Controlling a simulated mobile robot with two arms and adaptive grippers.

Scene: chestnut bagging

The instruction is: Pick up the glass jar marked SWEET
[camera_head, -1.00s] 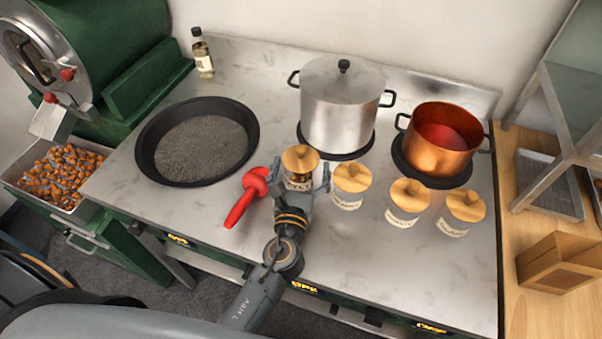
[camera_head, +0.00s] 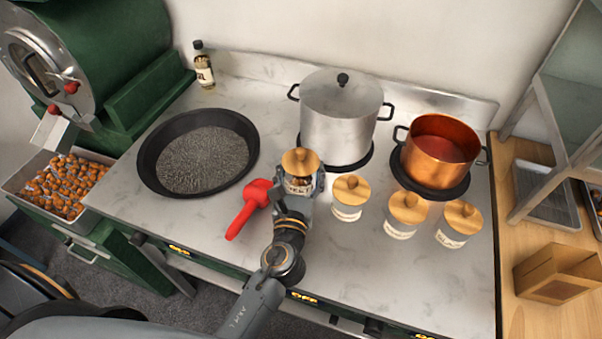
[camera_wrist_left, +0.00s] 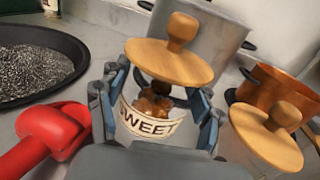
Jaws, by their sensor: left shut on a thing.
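The glass jar marked SWEET (camera_wrist_left: 152,122) has a wooden lid with a knob and brown contents. In the head view the SWEET jar (camera_head: 299,185) is upright in front of the steel pot. My left gripper (camera_head: 302,188) is shut on it, with a finger on each side. In the left wrist view my left gripper (camera_wrist_left: 156,120) has both fingers against the glass, and the label reads SWEET. I cannot tell whether the jar's base is clear of the counter. My right gripper is not in view.
Three similar lidded jars stand to the right, the nearest jar (camera_head: 348,198) close to the gripper. A red-handled tool (camera_head: 248,208) lies just left. The steel pot (camera_head: 340,118), copper pot (camera_head: 437,155) and black pan (camera_head: 160,180) stand around. The front counter is partly clear.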

